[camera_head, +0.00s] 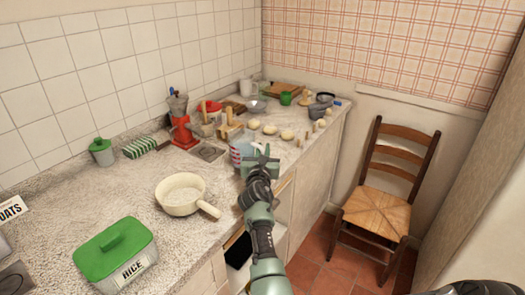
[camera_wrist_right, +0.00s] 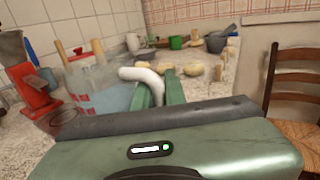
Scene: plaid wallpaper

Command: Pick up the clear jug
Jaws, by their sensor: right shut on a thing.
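The clear jug (camera_head: 238,152) stands near the front edge of the counter in the head view, partly hidden by my right gripper (camera_head: 263,160). Whether the jug's base touches the counter is hard to tell. My left gripper is not in view.
A red grinder (camera_head: 184,132) stands left of the jug. Several round buns (camera_head: 270,129) lie behind it. A cream saucepan (camera_head: 180,193) and a green-lidded rice box (camera_head: 117,255) are nearer. A wooden chair (camera_head: 378,205) stands on the floor at right.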

